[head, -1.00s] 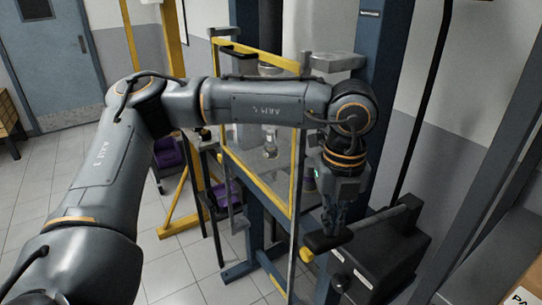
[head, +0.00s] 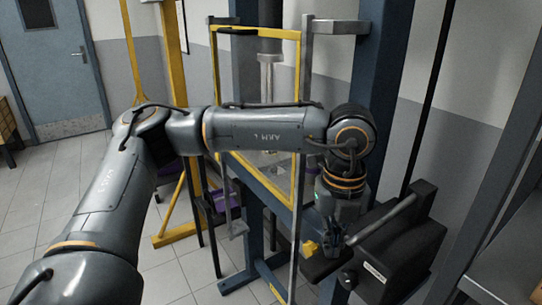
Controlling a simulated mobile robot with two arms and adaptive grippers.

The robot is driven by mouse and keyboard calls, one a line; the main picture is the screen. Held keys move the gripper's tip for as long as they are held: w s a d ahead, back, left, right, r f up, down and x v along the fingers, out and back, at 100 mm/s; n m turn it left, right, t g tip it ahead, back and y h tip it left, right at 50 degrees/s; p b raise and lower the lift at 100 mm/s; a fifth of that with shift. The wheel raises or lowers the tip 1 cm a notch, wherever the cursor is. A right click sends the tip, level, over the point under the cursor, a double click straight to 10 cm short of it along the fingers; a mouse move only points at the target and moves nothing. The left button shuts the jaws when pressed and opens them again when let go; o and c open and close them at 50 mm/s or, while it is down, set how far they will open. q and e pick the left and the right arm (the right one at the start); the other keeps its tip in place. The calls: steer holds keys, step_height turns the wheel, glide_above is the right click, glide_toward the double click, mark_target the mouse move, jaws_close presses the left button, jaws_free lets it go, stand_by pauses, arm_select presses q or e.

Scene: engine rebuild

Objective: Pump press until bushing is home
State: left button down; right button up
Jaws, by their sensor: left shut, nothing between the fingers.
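The press is a blue frame with a yellow-edged guard (head: 297,95). Its pale vertical shaft (head: 268,78) shows behind the guard, partly covered by my left arm. I cannot make out the bushing. The pump is a dark box (head: 402,257) at the lower right with a grey cylinder (head: 384,219) on top. A black part with a yellow piece (head: 310,248) sits at its left, close to my fingers. My left gripper (head: 332,246) points down beside it, shut and empty; whether it touches is unclear. My right gripper is out of view.
A yellow stand (head: 177,237) and a purple item (head: 222,197) are left of the press. A grey shelf (head: 505,265) is at the right edge.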

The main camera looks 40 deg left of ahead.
arm_select(q)
step_height(320, 180, down, 4)
steer(key=b, duration=0.2)
steer(key=shift+r+b, duration=0.15)
steer(key=shift+b, duration=0.15)
steer(key=shift+r+p, duration=0.6)
steer(key=shift+r, duration=0.1)
step_height(320, 180, up, 16)
steer(key=p, duration=0.8)
steer(key=shift+f, duration=0.2)
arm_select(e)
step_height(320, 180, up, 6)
arm_select(q)
steer(key=shift+f, duration=0.15)
